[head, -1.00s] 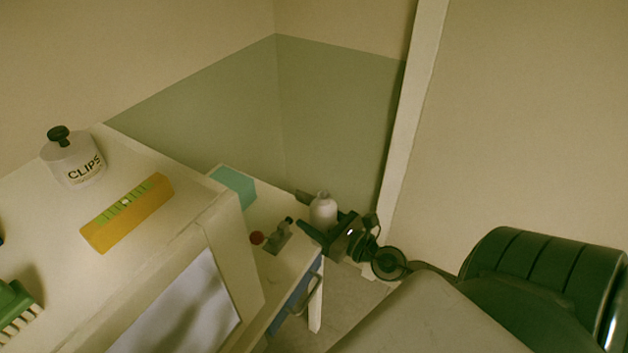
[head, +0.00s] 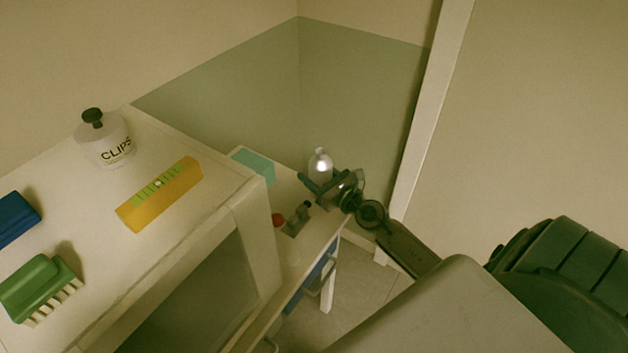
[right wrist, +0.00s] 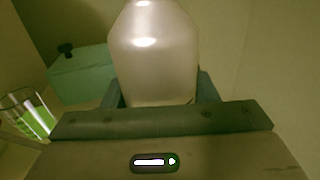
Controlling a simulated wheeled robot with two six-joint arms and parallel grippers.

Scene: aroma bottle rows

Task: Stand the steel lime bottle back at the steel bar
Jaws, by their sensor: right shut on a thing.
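A pale, shiny bottle with a rounded shoulder (head: 320,164) is in my right gripper (head: 318,182), over the back end of the low white table. In the right wrist view the bottle (right wrist: 154,60) is upright between the two fingers (right wrist: 158,98), which are shut on its lower body. Its base is hidden by the gripper, so I cannot tell if it touches the table. No label or lime mark shows on it. I cannot make out a steel bar. My left gripper is not in view.
On the low table (head: 287,181) are a teal box (head: 253,166), a red-capped item (head: 278,220) and a small dark-capped bottle (head: 300,217). A taller white unit (head: 255,225) at left bears a CLIPS jar (head: 108,145), a yellow level (head: 160,195) and a green brush (head: 40,288).

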